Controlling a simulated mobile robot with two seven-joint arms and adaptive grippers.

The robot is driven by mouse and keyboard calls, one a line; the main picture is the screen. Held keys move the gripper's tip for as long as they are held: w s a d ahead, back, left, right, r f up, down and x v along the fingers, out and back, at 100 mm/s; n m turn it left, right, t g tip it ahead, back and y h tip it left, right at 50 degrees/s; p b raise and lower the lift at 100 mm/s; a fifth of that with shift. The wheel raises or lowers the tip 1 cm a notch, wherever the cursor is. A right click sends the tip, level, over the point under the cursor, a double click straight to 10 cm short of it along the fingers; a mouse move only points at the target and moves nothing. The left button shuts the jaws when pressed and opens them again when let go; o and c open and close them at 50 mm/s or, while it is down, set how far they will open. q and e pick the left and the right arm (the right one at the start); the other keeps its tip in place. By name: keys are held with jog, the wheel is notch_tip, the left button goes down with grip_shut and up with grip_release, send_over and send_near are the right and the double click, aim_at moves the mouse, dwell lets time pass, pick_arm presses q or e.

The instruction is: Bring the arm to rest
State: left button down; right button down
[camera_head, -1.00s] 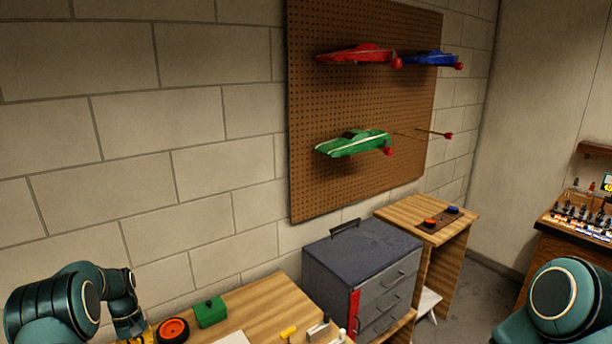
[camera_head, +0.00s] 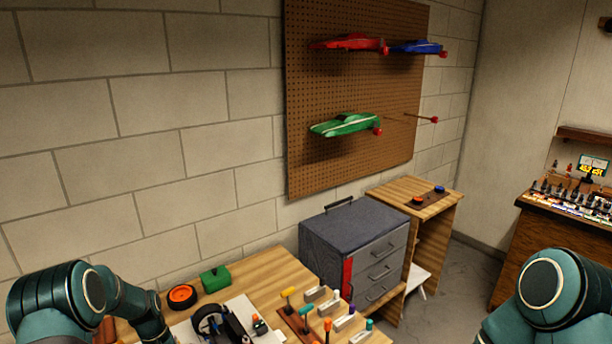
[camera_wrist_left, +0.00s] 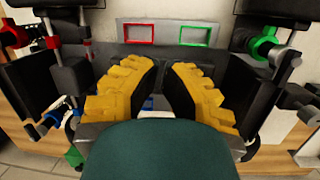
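My left arm (camera_head: 85,295) enters at the lower left of the head view, bent over the workbench; its gripper is out of that view. In the left wrist view the yellow-padded fingers of my left gripper (camera_wrist_left: 162,76) stand apart with a narrow gap, and I see nothing clasped between them. Dark parts with a red ring and a green ring show around and beyond the fingers; I cannot tell whether they touch. My right arm (camera_head: 545,290) shows at the lower right of the head view; its gripper is not in view.
The wooden workbench (camera_head: 262,268) holds an orange-and-black wheel (camera_head: 182,296), a green box (camera_head: 214,279), a black part (camera_head: 232,326) on a white sheet and several coloured-handle tools. A grey drawer cabinet (camera_head: 345,232) stands beyond it. A pegboard (camera_head: 330,85) carries red, blue and green car bodies.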

pick_arm(q)
jog(key=s+d+f+b, duration=0.1)
jog(key=s+d+f, duration=0.1)
jog(key=d, duration=0.3)
jog(key=s+d+f+m+t+b, duration=0.1)
jog(key=s+d+f+b, duration=0.1)
jog(key=d, duration=0.4)
jog(key=s+d+f+m+h+b, duration=0.1)
jog(key=s+d+f, duration=0.2)
jog(key=d+f, duration=0.2)
jog(key=shift+s+d+f+t, duration=0.1)
jog(key=shift+s+d+t, duration=0.15)
jog(key=shift+d+t, duration=0.05)
jog(key=s+d+f+m+t+b, duration=0.1)
jog(key=s+d+b, duration=0.3)
jog(key=s+d, duration=0.7)
jog(key=shift+s+d+m+t+h, duration=0.35)
jog(key=shift+s+m, duration=0.3)
jog(key=shift+m, duration=0.25)
jog(key=shift+a+f, duration=0.1)
